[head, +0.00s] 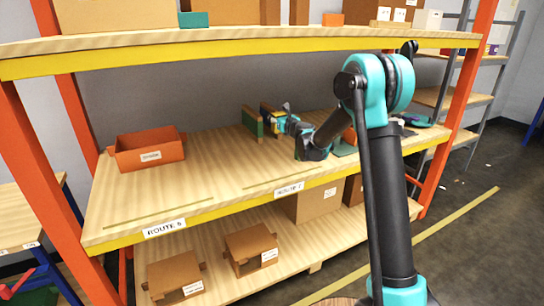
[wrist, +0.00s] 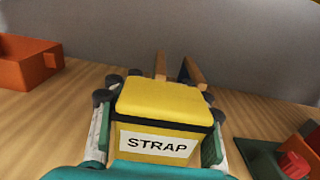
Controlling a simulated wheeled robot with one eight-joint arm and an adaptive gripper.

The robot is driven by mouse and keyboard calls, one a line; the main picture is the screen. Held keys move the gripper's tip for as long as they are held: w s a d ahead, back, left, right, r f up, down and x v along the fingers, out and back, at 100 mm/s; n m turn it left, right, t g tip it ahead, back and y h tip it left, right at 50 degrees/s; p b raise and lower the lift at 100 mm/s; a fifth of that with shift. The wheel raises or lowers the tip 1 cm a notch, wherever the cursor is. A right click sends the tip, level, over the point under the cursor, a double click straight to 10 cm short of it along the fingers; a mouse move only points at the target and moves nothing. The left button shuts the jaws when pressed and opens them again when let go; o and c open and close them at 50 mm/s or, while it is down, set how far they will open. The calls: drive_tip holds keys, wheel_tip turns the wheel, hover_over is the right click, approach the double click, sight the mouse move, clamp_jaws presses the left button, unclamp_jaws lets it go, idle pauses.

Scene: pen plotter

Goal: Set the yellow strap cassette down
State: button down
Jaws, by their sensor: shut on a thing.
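The yellow strap cassette (wrist: 160,100) fills the middle of the wrist view, its white STRAP label facing the camera. My gripper (wrist: 158,92) is shut on it, with one finger along each side. In the head view my gripper (head: 283,121) is over the middle shelf deck, toward the back. Only a small yellow part of the cassette (head: 274,122) shows there beside the fingers. Two upright brown dividers (wrist: 161,66) stand beyond the cassette; a green-faced one (head: 252,123) shows in the head view. I cannot tell whether the cassette's underside touches the wooden deck.
An orange bin (head: 150,150) stands on the left of the deck (head: 215,165). To the right are a dark green mat (wrist: 262,155) and a red item (wrist: 294,164). The deck between the orange bin and the dividers is clear.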

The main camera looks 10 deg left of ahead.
wheel_tip(320, 180, down, 18)
drive_tip(key=shift+d+r, duration=0.1)
drive_tip(key=shift+r, duration=0.15)
drive_tip(key=shift+f, duration=0.15)
drive_tip(key=c, duration=0.7)
unclamp_jaws()
drive_tip(key=shift+r, duration=0.2)
